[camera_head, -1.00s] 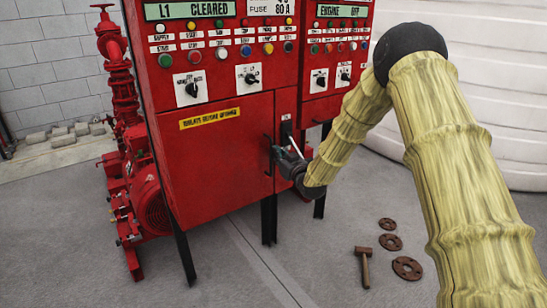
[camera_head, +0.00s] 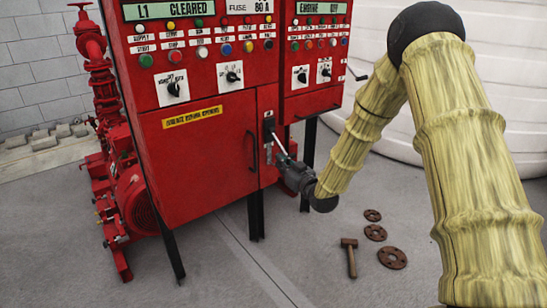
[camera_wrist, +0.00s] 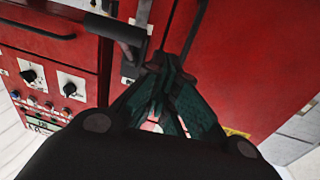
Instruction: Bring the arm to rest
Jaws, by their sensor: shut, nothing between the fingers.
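My arm, in a yellow sleeve with black joints, reaches in from the right in the head view. My gripper (camera_head: 278,148) is in front of the red cabinet (camera_head: 200,160), just below and right of a lever switch (camera_head: 269,128) and right of the black door handle (camera_head: 252,148). In the wrist view my gripper's fingers (camera_wrist: 165,75) come together with nothing held between them. A dark handle (camera_wrist: 115,30) stands close by the fingertips there. Whether the fingers touch the cabinet or lever cannot be told.
A hammer (camera_head: 350,255) and several rusty flanges (camera_head: 392,258) lie on the floor below my arm. Red pump pipework (camera_head: 100,90) stands left of the cabinet. A white ribbed tank (camera_head: 500,90) is behind my arm. The grey floor in front is mostly clear.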

